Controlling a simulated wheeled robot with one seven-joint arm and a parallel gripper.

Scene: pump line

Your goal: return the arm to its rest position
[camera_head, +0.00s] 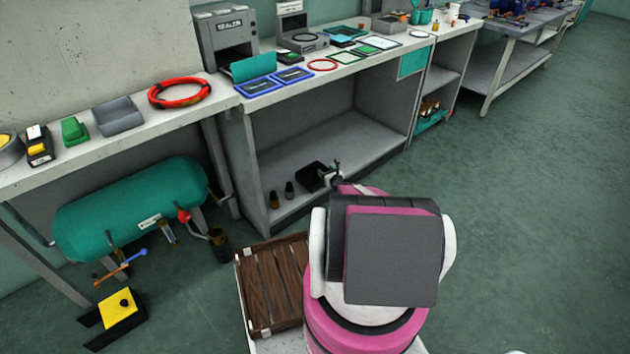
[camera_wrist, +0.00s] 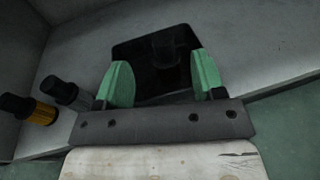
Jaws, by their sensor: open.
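My gripper (camera_wrist: 162,82) shows in the wrist view with its two green fingers apart and nothing between them. Beyond the fingers lies a dark flat object (camera_wrist: 150,52) on the grey shelf. In the head view my arm reaches forward to the lower shelf (camera_head: 325,148) of the bench. Its end is mostly hidden behind my own pink and grey arm links. The black object (camera_head: 313,177) lies on that shelf just left of the arm's end. I cannot tell whether the fingers touch it.
Two small bottles stand left of the gripper, one amber (camera_head: 274,200) and one dark (camera_head: 289,190). A wooden crate (camera_head: 243,290) sits close left of my arm. A teal tank (camera_head: 130,205) is under the left bench. The floor (camera_head: 540,220) at right is clear.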

